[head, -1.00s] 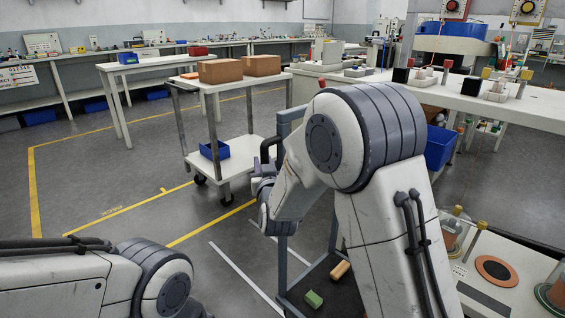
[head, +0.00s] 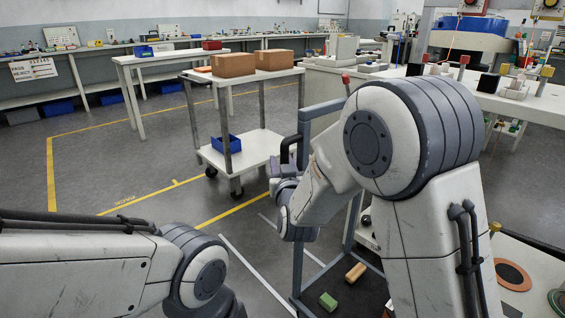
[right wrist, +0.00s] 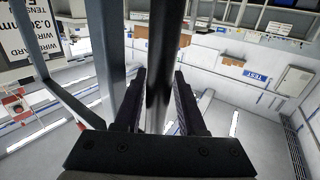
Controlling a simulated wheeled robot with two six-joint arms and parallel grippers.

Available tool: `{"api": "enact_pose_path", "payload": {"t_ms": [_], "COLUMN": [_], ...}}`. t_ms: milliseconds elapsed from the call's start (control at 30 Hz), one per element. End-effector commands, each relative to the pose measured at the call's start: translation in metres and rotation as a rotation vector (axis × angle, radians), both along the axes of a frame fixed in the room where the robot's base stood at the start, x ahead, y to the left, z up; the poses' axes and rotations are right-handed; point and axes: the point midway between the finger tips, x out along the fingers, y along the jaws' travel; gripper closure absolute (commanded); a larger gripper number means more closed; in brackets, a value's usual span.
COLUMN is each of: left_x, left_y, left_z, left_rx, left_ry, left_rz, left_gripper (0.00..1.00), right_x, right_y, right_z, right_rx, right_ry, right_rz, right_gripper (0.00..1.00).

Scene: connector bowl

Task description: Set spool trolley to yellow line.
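The trolley held by my right arm has a blue-grey upright frame (head: 298,255) and a low black deck (head: 345,292). A green block (head: 328,301) and a tan block (head: 355,272) lie on the deck. My right gripper (head: 283,168) is at its black handle (head: 289,150); in the right wrist view the two fingers (right wrist: 159,100) flank a dark bar (right wrist: 163,60) and look closed on it. My right arm hides much of the trolley. Yellow floor lines (head: 228,212) lie ahead and left of it. My left gripper is out of view; only its arm shows.
A white trolley (head: 262,148) with cardboard boxes (head: 233,64) and a blue bin (head: 226,143) stands just beyond the yellow line. A workbench (head: 520,108) is at the right. Open grey floor lies at the left, with white lines (head: 255,272) nearer me.

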Motion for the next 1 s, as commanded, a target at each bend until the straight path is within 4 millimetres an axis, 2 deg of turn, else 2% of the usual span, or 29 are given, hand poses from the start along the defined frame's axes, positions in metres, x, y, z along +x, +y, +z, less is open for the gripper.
{"api": "enact_pose_path", "payload": {"t_ms": [167, 400, 433, 500, 600, 1000], "left_x": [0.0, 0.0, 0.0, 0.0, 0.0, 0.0], "left_y": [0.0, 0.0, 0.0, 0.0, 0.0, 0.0], "left_z": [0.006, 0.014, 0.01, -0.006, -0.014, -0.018], "left_rx": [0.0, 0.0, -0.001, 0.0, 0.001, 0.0], "left_ry": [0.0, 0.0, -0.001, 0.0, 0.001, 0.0], "left_rz": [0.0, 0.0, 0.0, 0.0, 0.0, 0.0], "left_gripper": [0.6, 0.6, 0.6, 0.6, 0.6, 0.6], "right_x": [-0.023, -0.077, -0.082, -0.087, -0.095, -0.103], "right_y": [-0.002, -0.003, -0.003, -0.003, -0.004, -0.004], "right_z": [0.002, 0.002, -0.001, -0.004, -0.003, 0.0], "right_rx": [0.001, -0.001, 0.0, 0.003, 0.001, 0.0], "right_ry": [0.001, 0.003, 0.0, -0.006, -0.003, 0.001], "right_rz": [0.0, 0.004, 0.002, 0.001, 0.0, 0.0], "right_gripper": [0.6, 0.6, 0.6, 0.6, 0.6, 0.6]}}
